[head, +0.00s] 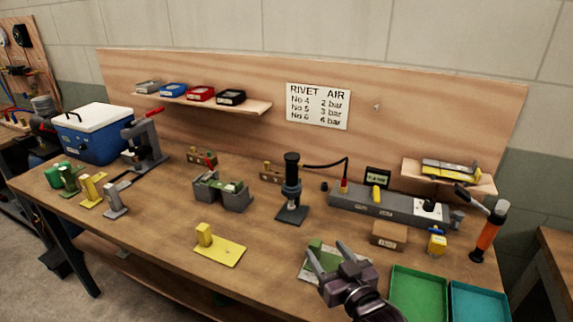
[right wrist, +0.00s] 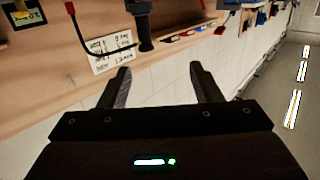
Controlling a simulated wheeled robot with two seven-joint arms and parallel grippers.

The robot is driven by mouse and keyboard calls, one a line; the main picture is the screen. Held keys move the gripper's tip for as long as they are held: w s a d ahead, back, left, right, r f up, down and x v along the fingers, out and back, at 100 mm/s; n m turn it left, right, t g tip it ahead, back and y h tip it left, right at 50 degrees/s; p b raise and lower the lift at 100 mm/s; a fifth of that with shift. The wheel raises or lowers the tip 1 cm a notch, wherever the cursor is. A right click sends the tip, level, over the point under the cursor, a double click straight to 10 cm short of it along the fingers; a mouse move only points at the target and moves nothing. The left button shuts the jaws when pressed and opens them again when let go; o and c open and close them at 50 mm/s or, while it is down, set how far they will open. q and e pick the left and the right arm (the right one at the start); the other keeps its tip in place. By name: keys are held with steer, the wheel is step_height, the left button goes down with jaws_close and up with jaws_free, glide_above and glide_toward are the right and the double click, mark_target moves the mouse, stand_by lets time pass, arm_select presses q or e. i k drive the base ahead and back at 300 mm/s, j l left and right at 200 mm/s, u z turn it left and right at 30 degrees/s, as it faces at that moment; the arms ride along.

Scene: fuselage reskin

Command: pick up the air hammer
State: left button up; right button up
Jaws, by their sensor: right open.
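The air hammer appears to be the dark upright tool (head: 291,187) standing on a flat dark base in the middle of the bench. A black hose runs near its top toward a red fitting on the grey manifold bar. Its dark body also shows at the top of the right wrist view (right wrist: 143,27), beyond the fingers. My right gripper (head: 328,250) is open and empty, in front of and to the right of the tool and apart from it. Its two spread fingers also show in the right wrist view (right wrist: 162,86). My left gripper is not in view.
The grey manifold bar (head: 385,208) lies right of the tool. A green block (head: 315,246) on a pale sheet is beside my right gripper. A green tray (head: 418,296), brown box (head: 389,235) and orange-handled tool (head: 487,235) stand right. A yellow plate (head: 222,252) lies left; bench between is clear.

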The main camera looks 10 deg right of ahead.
mark_target(291, 184)
steer(key=i, duration=0.85)
